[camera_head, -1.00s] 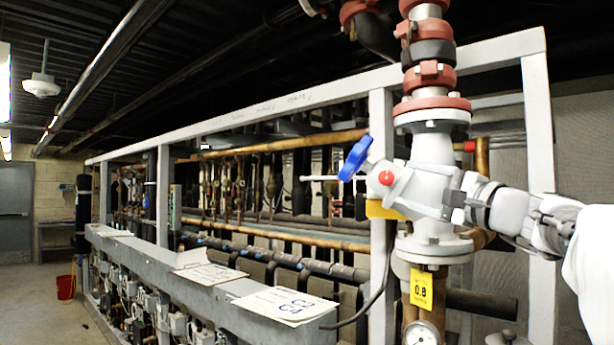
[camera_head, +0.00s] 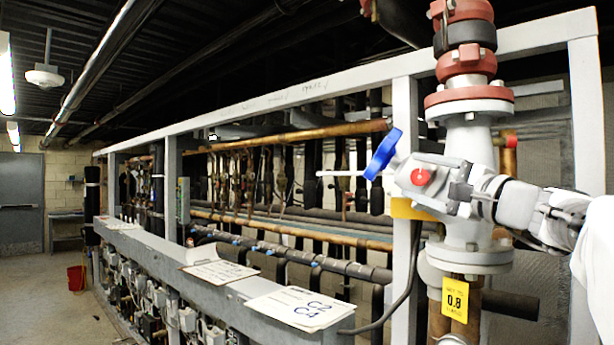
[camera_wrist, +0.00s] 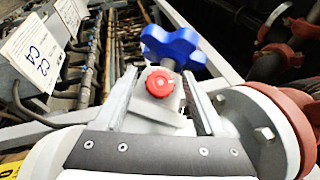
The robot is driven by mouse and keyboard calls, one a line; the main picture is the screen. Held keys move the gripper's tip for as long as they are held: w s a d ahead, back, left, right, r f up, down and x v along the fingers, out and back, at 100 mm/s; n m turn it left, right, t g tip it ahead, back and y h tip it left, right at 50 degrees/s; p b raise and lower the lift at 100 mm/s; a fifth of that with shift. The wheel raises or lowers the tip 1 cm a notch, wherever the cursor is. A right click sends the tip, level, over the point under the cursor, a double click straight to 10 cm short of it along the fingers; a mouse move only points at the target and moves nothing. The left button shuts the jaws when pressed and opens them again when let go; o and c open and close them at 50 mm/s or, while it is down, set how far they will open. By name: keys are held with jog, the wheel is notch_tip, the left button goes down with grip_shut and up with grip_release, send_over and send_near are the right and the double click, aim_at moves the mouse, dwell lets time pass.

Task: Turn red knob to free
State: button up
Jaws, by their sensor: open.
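The red knob (camera_head: 420,177) is a small round knob on the grey valve body, right of the blue star-shaped handle (camera_head: 384,154). In the wrist view the red knob (camera_wrist: 160,82) sits near the centre, in front of the blue handle (camera_wrist: 172,46). My gripper (camera_head: 462,192) is at the right of the knob in the head view. In the wrist view my gripper (camera_wrist: 161,78) is open, with one finger on each side of the knob and visible gaps between. Whether a finger touches the valve body cannot be told.
The vertical pipe (camera_head: 470,150) with red flanges stands behind my gripper, and a flange (camera_wrist: 262,130) is close to the right finger. A yellow tag (camera_head: 455,299) hangs below. A grey rack frame (camera_head: 404,130) and paper signs (camera_head: 300,307) lie to the left.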

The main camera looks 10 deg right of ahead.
jog(key=shift+c, duration=0.4)
grip_shut()
jog(key=shift+n+g, duration=0.6)
jog(key=shift+n, duration=0.1)
jog(key=shift+o, duration=0.4)
grip_release()
